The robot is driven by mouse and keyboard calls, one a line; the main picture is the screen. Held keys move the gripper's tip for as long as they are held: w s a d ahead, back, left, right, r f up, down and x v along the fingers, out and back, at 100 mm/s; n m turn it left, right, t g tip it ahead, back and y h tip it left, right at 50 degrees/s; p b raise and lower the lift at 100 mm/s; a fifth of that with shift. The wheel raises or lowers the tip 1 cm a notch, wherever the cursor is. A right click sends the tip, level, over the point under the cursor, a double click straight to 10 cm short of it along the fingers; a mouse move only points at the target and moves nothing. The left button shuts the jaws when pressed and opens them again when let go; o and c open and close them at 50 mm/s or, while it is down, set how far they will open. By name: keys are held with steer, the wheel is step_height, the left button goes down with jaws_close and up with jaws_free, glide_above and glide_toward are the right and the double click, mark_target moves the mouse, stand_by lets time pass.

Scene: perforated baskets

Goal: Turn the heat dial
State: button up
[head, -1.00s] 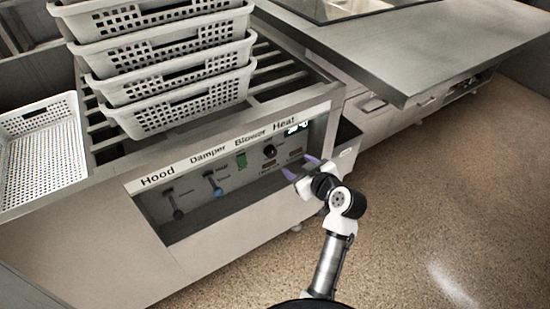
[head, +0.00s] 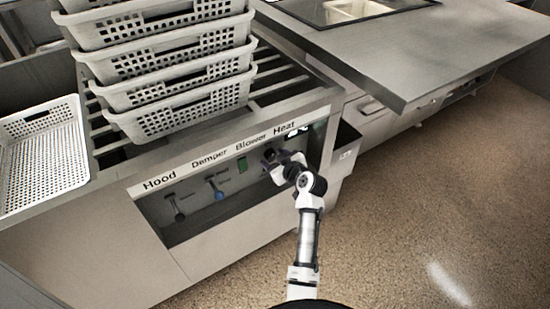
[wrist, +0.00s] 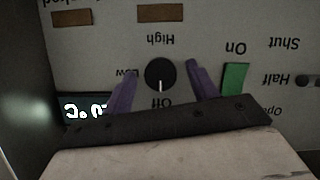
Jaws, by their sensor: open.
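The heat dial is a round black knob (wrist: 160,74) with a white pointer mark, seen upside down in the wrist view. Its pointer is toward the "Off" label, with "Low" and "High" beside it. My gripper (wrist: 163,82) is open, with one purple finger on each side of the dial and a gap between each finger and the knob. In the head view my gripper (head: 272,157) is at the control panel below the "Heat" label, and it hides the dial there.
A green switch (wrist: 235,78) sits just beside the right finger in the wrist view. A lit display (wrist: 84,108) is at left. Hood and damper levers (head: 179,208) are further left on the recessed panel. Stacked white baskets (head: 180,75) stand above on the rails.

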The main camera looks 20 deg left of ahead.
steer(key=shift+w, duration=0.1)
steer(key=c, duration=1)
steer(key=m+g+y+b, duration=0.1)
steer(key=m, duration=0.1)
steer(key=shift+w+f+m, duration=0.1)
steer(key=shift+f+m, duration=0.05)
steer(key=shift+m, duration=0.15)
steer(key=m+g+y+b, duration=0.2)
steer(key=m, duration=0.1)
steer(key=shift+f+m, duration=0.1)
steer(key=shift+m, duration=0.3)
steer(key=m+y, duration=0.1)
steer(key=m+b, duration=0.1)
steer(key=m, duration=0.1)
steer(key=shift+w+d+f+g+y, duration=0.1)
steer(key=shift+g+y, duration=0.2)
steer(key=shift+y, duration=0.1)
steer(key=shift+m+y+b, duration=0.55)
steer(key=shift+m+y, duration=0.25)
steer(key=shift+m, duration=1.1)
